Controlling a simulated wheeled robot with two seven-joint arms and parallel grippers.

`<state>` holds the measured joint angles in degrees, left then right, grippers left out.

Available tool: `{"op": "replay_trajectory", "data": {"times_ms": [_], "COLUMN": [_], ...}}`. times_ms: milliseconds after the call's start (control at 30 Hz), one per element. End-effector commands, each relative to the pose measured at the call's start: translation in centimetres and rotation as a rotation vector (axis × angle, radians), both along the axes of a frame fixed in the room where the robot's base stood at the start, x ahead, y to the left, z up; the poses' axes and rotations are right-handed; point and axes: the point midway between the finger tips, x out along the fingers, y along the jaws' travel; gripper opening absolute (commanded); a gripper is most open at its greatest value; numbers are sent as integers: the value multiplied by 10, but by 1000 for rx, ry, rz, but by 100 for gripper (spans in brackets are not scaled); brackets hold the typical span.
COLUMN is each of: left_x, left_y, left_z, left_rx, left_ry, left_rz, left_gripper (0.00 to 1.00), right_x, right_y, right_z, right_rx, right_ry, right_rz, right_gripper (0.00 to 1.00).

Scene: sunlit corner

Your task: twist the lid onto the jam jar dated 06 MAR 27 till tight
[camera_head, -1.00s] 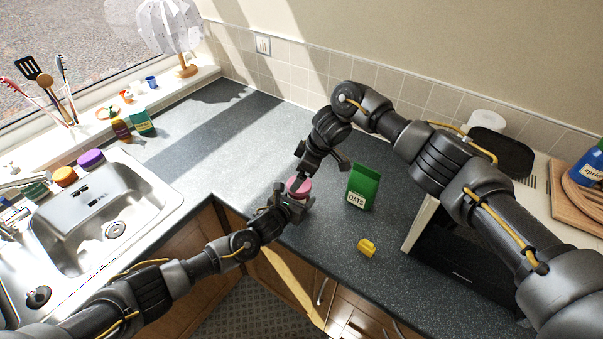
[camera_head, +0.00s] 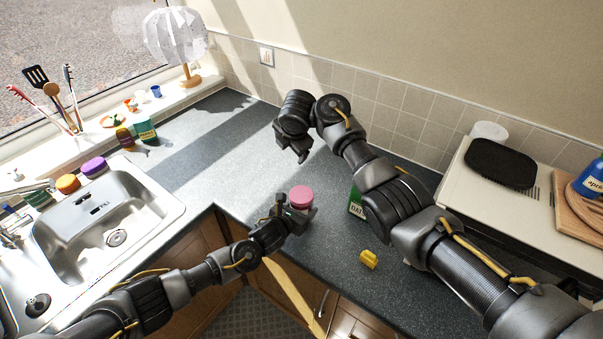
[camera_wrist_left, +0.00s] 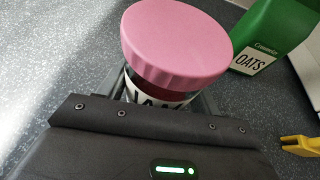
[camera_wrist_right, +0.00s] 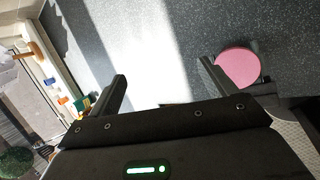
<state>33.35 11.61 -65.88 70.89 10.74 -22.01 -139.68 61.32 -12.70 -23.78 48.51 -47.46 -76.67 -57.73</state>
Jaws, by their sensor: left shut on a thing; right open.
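The jam jar (camera_wrist_left: 157,98) stands upright on the counter with the pink lid (camera_head: 301,196) on its top. In the left wrist view the lid (camera_wrist_left: 175,42) covers the mouth, with dark red jam and part of a white label below it. The date cannot be read, and how tight the lid is cannot be told. My left gripper (camera_head: 296,208) is shut on the jar's body, below the lid. My right gripper (camera_head: 291,158) is open and empty, above the counter, behind and apart from the jar. The right wrist view shows the lid (camera_wrist_right: 238,68) beside its right finger.
A green oats carton (camera_head: 355,205) stands right of the jar, partly behind my right arm. A yellow object (camera_head: 368,260) lies near the front edge. The sink (camera_head: 100,220) is at left, with orange-topped and purple-topped containers behind it.

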Motion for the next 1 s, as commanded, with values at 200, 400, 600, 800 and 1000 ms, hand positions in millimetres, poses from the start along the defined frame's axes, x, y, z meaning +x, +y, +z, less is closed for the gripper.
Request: {"op": "replay_trajectory", "data": {"times_ms": [200,400,600,800,1000], "left_x": [0,0,0,0,0], "left_y": [0,0,0,0,0], "left_z": [0,0,0,0,0], "left_rx": [0,0,0,0,0], "left_ry": [0,0,0,0,0], "left_rz": [0,0,0,0,0], "left_gripper": [1,1,1,1,1], "right_x": [-29,-58,-73,-75,-75], "right_y": [-18,-28,-31,-32,-32], "right_z": [-18,-32,-37,-38,-39], "right_rx": [-190,-256,-265,-266,-268], "right_ry": [178,343,419,429,428], "right_rz": [236,446,556,571,570], "right_gripper": [84,84,84,84,84]}}
